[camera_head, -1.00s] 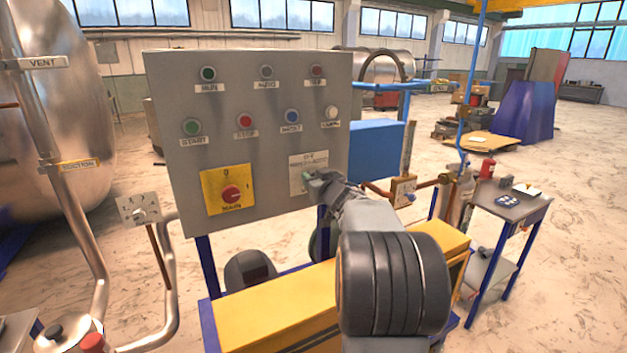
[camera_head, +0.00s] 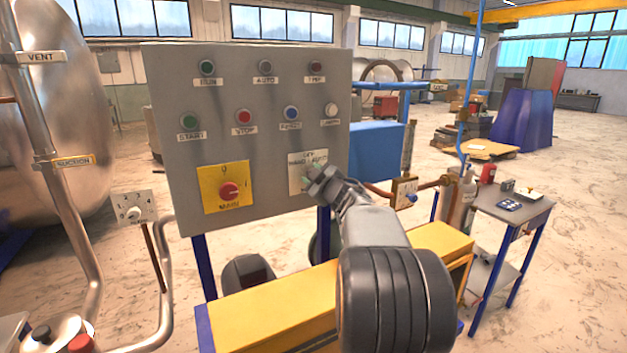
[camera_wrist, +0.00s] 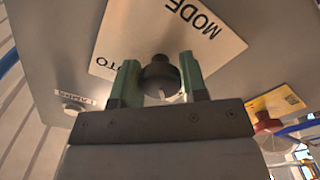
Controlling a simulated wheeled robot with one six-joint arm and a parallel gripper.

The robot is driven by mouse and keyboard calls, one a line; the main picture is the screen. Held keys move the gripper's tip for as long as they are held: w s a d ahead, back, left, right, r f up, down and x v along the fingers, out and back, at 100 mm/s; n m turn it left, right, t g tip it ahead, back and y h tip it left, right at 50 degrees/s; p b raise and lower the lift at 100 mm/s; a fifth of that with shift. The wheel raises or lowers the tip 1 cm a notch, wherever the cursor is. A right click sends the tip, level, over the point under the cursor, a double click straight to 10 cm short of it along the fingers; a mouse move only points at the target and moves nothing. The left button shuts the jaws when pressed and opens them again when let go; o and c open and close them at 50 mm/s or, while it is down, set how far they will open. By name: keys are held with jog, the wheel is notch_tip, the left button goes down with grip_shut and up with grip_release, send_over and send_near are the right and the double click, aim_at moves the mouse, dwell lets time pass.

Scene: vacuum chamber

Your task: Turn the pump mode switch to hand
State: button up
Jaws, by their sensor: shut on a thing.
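The pump mode switch is a dark round knob (camera_wrist: 161,78) on a white plate (camera_wrist: 215,38) in the wrist view. The plate's letters "MODE" and "TO" appear upside down there. In the head view the plate (camera_head: 301,160) sits at the lower right of the grey control panel (camera_head: 250,85), and my arm hides the knob. My gripper (camera_wrist: 158,82) has its two green fingers on either side of the knob, shut on it. It also shows in the head view (camera_head: 309,178) against the panel. I cannot tell which position the knob points to.
Left of the switch is a red main switch (camera_head: 229,191) on a yellow plate. Several buttons and lamps line the panel above. A yellow box (camera_head: 275,310) lies below the panel. A small side table (camera_head: 512,203) with items stands at the right.

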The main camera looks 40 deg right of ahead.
dwell(0.4)
jog(key=o, duration=0.9)
jog(key=shift+s, duration=0.1)
jog(key=s, duration=0.4)
jog(key=s+a, duration=0.1)
jog(key=s, duration=0.4)
jog(key=s+a+b, duration=0.1)
jog(key=s, duration=0.3)
jog(key=shift+s, duration=0.25)
jog(key=shift+w, duration=0.1)
